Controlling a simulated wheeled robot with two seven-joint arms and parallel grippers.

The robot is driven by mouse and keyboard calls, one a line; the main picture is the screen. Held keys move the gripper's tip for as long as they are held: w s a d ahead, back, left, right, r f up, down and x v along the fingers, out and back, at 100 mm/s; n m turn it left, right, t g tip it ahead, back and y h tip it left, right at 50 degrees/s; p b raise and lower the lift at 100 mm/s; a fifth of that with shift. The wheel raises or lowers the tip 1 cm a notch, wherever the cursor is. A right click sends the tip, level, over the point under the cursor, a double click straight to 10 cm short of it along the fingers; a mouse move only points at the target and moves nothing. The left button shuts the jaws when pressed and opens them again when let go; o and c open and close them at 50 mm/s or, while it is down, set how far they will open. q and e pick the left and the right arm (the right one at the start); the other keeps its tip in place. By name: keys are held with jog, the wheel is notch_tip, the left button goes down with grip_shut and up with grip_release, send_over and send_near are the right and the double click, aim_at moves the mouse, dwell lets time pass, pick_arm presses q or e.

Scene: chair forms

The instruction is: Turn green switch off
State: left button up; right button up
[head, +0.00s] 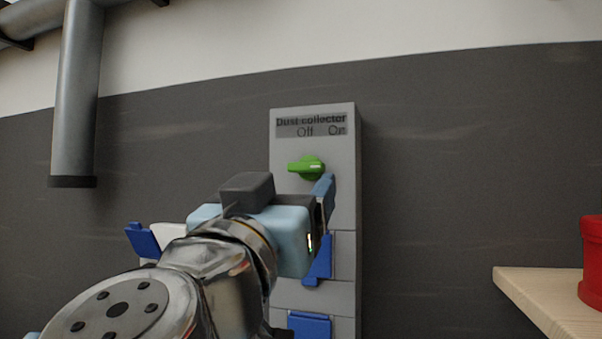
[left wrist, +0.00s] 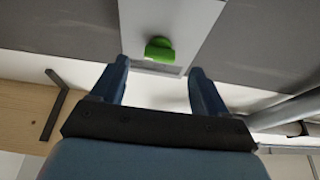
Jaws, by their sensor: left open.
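The green switch (head: 307,167) is a knob on the front of a tall grey panel (head: 285,210) labelled "Dust collector", with "Off" at the left and "On" at the right above it. Its handle lies roughly level, its narrow end to the left. My left gripper (head: 325,190) is in front of the panel, just below and right of the switch in the head view. In the left wrist view the left gripper (left wrist: 160,70) is open and empty, with the switch (left wrist: 159,49) ahead between its fingertips. Contact is not visible. My right gripper is not in view.
Blue parts (head: 318,262) show on the lower panel, partly hidden by my arm. A wooden shelf (head: 535,283) with a red container (head: 592,262) stands at right. A grey pipe (head: 77,100) hangs at left. The wall right of the panel is clear.

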aim_at(304, 172)
pick_arm(q)
jog(key=shift+x, duration=2.4)
jog(key=shift+c, duration=0.4)
jog(key=c, duration=1)
